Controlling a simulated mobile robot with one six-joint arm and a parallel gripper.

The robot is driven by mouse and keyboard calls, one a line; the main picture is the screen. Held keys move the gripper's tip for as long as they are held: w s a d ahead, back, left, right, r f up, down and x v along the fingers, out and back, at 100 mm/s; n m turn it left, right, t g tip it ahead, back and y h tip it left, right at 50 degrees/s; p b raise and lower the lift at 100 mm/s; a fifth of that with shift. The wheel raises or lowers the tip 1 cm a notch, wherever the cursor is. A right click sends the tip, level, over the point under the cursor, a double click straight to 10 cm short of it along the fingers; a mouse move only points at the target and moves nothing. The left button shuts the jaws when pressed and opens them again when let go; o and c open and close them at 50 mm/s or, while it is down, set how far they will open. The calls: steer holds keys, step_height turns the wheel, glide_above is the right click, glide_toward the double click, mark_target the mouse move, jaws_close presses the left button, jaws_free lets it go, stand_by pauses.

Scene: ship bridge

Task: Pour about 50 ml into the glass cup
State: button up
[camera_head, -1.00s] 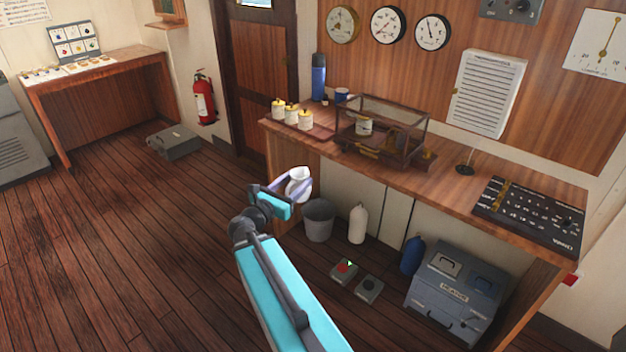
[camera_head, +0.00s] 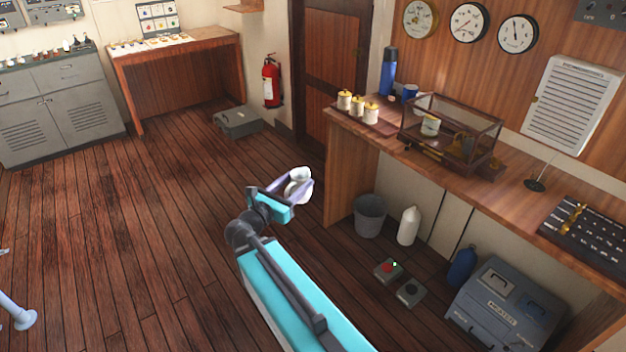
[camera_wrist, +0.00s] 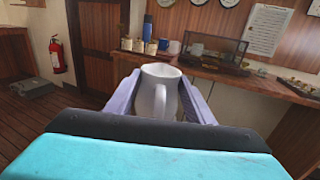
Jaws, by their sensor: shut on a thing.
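My gripper (camera_head: 297,184) is shut on a white jug (camera_head: 299,190), held in the air over the open floor to the left of the wooden counter. In the wrist view the white jug (camera_wrist: 161,74) sits upright between the two pale fingers, with its handle toward the camera and its mouth up. What is inside the jug cannot be seen. I cannot make out a glass cup in either view.
The wooden counter (camera_head: 470,200) carries several lidded jars, a blue flask (camera_head: 388,72) and a glazed case (camera_head: 452,130). A bucket (camera_head: 370,216) stands below. A grey cabinet (camera_head: 58,105) with small items on top stands far left. The middle floor is clear.

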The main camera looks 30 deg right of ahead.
steer(key=a+n+t, duration=0.1)
steer(key=a, duration=0.6)
steer(key=w+a+n+t+y, duration=0.1)
steer(key=a, duration=0.6)
steer(key=a+f+t+y, duration=0.1)
steer(key=a+t, duration=0.1)
steer(key=a, duration=0.6)
steer(key=shift+w+n, duration=0.35)
steer(key=shift+n, duration=0.05)
steer(key=shift+a, duration=0.65)
steer(key=shift+y, duration=0.3)
